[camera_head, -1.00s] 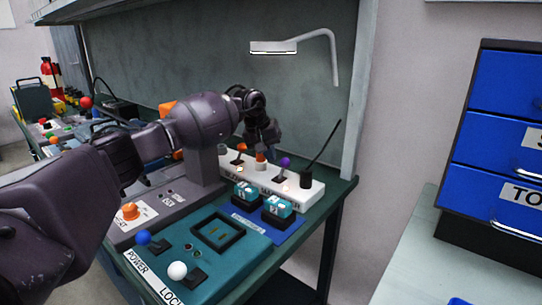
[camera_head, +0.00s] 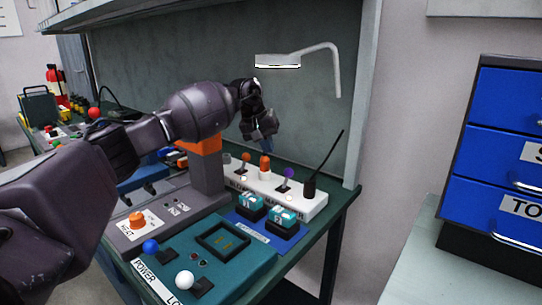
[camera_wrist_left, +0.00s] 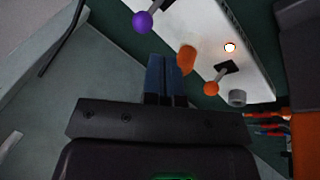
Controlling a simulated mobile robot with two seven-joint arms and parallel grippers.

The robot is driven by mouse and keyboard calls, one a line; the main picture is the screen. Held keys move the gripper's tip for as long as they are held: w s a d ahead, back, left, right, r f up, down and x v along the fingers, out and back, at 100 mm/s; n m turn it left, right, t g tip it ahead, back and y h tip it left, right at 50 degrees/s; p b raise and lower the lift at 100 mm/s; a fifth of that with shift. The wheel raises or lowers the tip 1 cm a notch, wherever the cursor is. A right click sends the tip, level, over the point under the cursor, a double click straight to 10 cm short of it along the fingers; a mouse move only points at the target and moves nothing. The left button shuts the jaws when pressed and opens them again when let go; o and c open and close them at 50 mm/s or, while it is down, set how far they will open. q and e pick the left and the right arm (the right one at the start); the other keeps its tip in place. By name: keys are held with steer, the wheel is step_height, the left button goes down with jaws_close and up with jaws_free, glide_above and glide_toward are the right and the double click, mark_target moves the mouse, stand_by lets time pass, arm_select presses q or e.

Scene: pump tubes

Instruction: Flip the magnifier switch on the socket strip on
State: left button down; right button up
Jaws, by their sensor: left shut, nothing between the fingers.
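The white socket strip (camera_head: 318,200) lies along the back of the bench. It carries a lever with an orange ball (camera_head: 246,157), a lever with a purple ball (camera_head: 289,172) and a thicker orange knob (camera_head: 265,161) between them. The labels are too small to tell which switch is the magnifier's. My left gripper (camera_head: 267,148) is shut and empty above the strip, near the orange knob. In the left wrist view the closed blue fingers (camera_wrist_left: 166,75) are beside the orange knob (camera_wrist_left: 187,60), with the purple ball (camera_wrist_left: 142,22) and orange ball (camera_wrist_left: 211,88) either side. My right gripper is not in view.
A grey lamp (camera_head: 278,61) hangs on the back panel. A black rod (camera_head: 326,160) rises at the strip's right end. A grey column (camera_head: 208,172) stands left of the strip, and teal blocks (camera_head: 284,217) lie before it. A glowing light (camera_wrist_left: 229,47) shows on the strip.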

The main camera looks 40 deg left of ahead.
arm_select(q)
steer(key=v, duration=0.5)
steer(key=shift+a+r+p, duration=0.1)
steer(key=shift+r+p, duration=0.15)
steer(key=shift+p, duration=0.1)
steer(key=shift+s+f, duration=0.1)
